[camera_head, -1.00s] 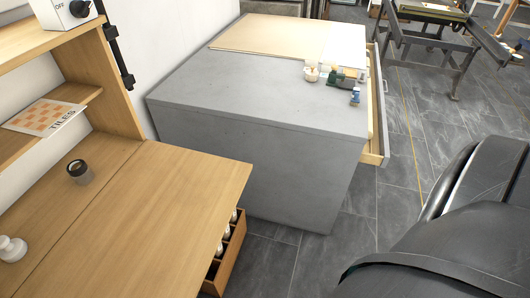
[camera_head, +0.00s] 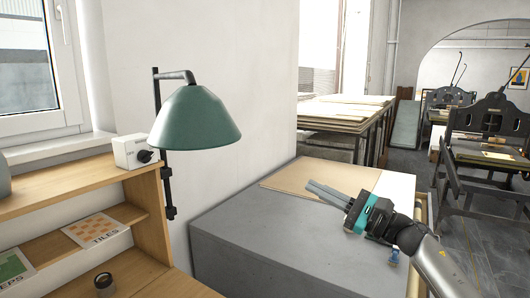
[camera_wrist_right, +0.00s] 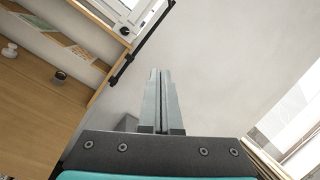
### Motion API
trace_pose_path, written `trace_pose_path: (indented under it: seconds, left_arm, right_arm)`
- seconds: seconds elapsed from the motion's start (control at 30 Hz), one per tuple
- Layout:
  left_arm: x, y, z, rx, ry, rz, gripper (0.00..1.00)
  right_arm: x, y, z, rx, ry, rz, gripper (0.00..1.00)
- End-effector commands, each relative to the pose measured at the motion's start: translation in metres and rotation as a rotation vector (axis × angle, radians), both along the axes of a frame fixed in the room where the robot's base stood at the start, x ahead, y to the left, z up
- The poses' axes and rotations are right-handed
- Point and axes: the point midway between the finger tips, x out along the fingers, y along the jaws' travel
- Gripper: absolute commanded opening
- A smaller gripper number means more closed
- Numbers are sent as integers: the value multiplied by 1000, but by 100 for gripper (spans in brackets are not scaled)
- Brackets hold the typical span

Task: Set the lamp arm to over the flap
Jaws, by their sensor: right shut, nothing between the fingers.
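The shade hangs to the right of the post, in front of the white wall. The flap (camera_head: 150,288) is probably the wooden desk surface, of which only a part shows at the lower left. My right gripper (camera_head: 325,194) is shut and empty, over the grey cabinet, to the right of and below the shade. In the right wrist view its fingers (camera_wrist_right: 161,100) lie together, with the post (camera_wrist_right: 130,62) beyond. My left gripper is out of view.
A grey cabinet (camera_head: 260,250) with a tan board (camera_head: 318,172) on top stands right of the desk. A white switch box (camera_head: 133,151) sits on the shelf. A small dark jar (camera_head: 104,284) stands on the desk. Presses (camera_head: 490,150) stand at the back right.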

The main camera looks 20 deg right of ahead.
Motion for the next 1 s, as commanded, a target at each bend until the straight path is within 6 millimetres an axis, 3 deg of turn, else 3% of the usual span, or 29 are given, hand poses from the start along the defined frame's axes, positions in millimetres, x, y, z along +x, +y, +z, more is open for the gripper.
trace_pose_path:
  seconds: [0.03,0.1,0.23,0.47,0.93,1.0]
  left_arm:
    - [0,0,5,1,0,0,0]
    - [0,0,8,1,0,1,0]
    - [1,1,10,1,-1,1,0]
    - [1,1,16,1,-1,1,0]
    - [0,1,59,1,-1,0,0]
    - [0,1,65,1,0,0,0]
  right_arm:
    - [-8,7,33,-153,-110,11,0]
    - [-19,15,60,-331,-235,19,0]
    - [-33,25,89,-548,-388,25,0]
    - [-32,35,101,-635,-451,25,0]
    - [31,103,120,-626,-449,26,0]
    - [29,113,121,-629,-447,27,0]
